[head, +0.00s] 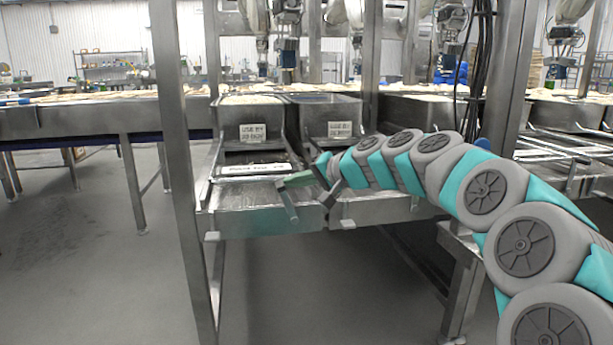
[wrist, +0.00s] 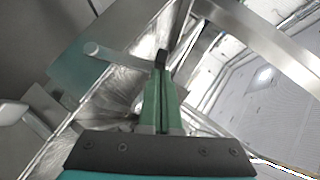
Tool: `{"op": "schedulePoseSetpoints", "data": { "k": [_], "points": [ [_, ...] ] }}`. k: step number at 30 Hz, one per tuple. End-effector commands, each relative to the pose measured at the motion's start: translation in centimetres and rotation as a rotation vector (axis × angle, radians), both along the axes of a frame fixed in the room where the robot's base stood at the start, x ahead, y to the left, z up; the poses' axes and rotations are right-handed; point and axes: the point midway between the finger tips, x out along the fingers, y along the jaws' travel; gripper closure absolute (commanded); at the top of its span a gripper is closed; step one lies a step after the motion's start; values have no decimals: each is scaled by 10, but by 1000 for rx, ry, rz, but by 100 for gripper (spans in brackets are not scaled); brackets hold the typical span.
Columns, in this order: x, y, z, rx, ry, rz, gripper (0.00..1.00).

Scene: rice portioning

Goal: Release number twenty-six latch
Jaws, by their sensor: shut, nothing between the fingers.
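In the head view, a white plate (head: 252,169) with dark print lies across the front of the left feeder; its number is too small to read surely. A metal latch lever (head: 289,205) hangs below and right of it, at my gripper (head: 290,181). In the wrist view, a round-ended metal lever (wrist: 118,57) runs from the upper left to beside my gripper's green fingers (wrist: 162,58). The fingers are shut together and empty. I cannot tell whether they touch the lever. Where the lever joins the feeder is hidden behind the fingers.
Two metal bins with paper labels stand side by side, the left (head: 253,132) and the right (head: 340,129). A steel post (head: 178,170) stands left of them. Another rod end (wrist: 14,113) shows at the wrist view's left edge. The floor (head: 80,260) at left is clear.

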Motion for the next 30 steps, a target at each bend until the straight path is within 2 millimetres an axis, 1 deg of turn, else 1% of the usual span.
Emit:
{"op": "schedulePoseSetpoints", "data": {
  "k": [1,4,14,24,30],
  "points": [
    [-2,6,3,-47,-14,1,100],
    [-6,18,2,-139,-39,2,100],
    [-15,53,-11,-441,-128,1,100],
    [-24,83,-38,-753,-215,2,100],
    [-27,96,-57,-922,-265,1,100]
  ]
}}
